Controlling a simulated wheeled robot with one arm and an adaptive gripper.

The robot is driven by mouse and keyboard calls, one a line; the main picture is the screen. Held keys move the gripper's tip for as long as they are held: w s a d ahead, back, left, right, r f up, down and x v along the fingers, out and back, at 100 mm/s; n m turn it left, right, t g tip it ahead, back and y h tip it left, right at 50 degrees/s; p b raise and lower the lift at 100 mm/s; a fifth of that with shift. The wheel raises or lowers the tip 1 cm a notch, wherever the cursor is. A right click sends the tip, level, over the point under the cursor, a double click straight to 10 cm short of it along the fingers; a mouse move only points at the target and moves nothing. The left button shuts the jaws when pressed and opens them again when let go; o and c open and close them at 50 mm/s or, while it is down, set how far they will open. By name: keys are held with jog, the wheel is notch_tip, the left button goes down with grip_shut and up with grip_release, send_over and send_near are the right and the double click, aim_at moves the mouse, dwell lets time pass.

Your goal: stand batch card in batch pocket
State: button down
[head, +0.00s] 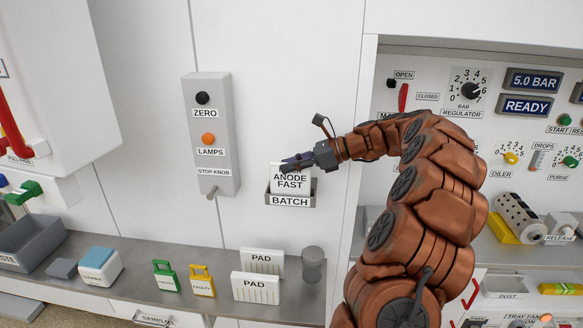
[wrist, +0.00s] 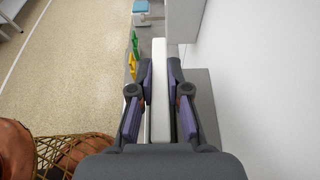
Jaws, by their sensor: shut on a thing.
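The white batch card (head: 291,181), printed "ANODE FAST", is upright at the wall. My gripper (head: 296,162) is shut on its top edge in the head view. In the wrist view the card (wrist: 160,95) is a pale slab seen edge-on between the two fingers. The grey batch pocket (head: 313,199), labelled "BATCH", is on the wall at the card's lower end. The card's lower edge appears to sit between the pocket's sides, behind the label. Whether it rests on the pocket's floor is hidden.
A grey control box (head: 214,135) with a stop knob is on the wall to the left. Below is a grey shelf (head: 205,275) with two white PAD blocks (head: 256,288), green and yellow tags and a grey cylinder (head: 312,264). A regulator panel (head: 500,110) is at right.

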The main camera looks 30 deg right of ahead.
jog(key=shift+f, duration=0.65)
jog(key=c, duration=1.1)
grip_release()
jog(key=shift+f, duration=0.15)
jog(key=shift+c, duration=0.2)
jog(key=b+v, duration=0.2)
jog(key=v, duration=1)
